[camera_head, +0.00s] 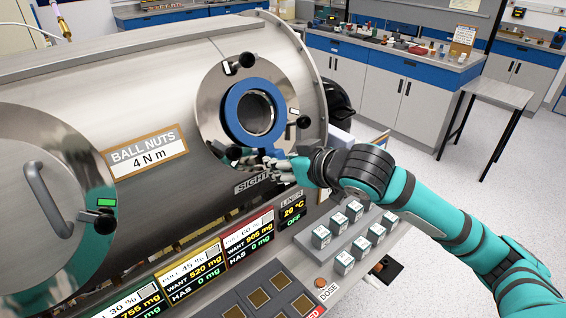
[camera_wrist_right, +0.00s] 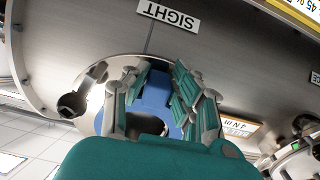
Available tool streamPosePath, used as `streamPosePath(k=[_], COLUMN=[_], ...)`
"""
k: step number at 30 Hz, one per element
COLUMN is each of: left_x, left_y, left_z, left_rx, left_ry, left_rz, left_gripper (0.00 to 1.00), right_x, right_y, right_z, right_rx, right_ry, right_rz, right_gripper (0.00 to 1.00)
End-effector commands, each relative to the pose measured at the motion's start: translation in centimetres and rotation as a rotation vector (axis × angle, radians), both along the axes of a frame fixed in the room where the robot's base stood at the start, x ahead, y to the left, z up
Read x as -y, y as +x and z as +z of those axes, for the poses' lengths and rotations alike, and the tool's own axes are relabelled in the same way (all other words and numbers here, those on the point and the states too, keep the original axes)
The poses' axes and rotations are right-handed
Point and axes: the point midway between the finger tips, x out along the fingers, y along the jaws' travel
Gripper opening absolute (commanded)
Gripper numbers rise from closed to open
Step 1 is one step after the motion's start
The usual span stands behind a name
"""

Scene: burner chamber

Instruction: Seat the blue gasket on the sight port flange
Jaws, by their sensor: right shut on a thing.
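The blue gasket (camera_head: 234,119) is a ring with a tab at its lower edge. In the head view it lies around the dark glass of the sight port, in front of the steel sight port flange (camera_head: 212,92). I cannot tell whether it touches the flange face all round. My right gripper (camera_head: 276,163) is shut on the gasket's tab at the lower right of the ring. In the right wrist view the blue gasket (camera_wrist_right: 156,90) shows between the fingers of the right gripper (camera_wrist_right: 160,82). My left gripper is not in view.
Black-knobbed clamps stand around the flange: top (camera_head: 238,63), right (camera_head: 299,120) and lower left (camera_head: 233,152). The SIGHT label (camera_head: 252,184) is just below. A console with displays (camera_head: 247,240) and small labelled boxes (camera_head: 345,262) lies under the arm.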

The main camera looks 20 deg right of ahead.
Motion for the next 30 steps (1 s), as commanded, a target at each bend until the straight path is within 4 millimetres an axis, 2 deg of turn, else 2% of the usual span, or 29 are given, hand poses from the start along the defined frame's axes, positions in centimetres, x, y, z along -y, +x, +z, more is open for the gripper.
streamPosePath(k=[9,10,16,25,30], left_x=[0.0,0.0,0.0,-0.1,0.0], left_y=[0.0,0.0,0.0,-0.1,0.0], left_z=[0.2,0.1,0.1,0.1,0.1], left_rx=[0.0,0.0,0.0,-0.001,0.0], left_ry=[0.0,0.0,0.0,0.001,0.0], left_rz=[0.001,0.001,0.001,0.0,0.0], left_gripper=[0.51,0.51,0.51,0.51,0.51], right_x=[-0.3,-0.3,-0.3,-0.2,0.5], right_y=[0.8,0.8,0.8,0.6,-1.3], right_z=[-0.4,-0.4,-0.4,-0.3,0.7], right_rx=[0.002,0.002,0.002,0.001,0.004], right_ry=[0.001,0.0,0.0,0.0,-0.004], right_rz=[0.0,0.0,0.0,0.0,0.001], right_gripper=[0.0,0.27,0.52,0.52,0.52])
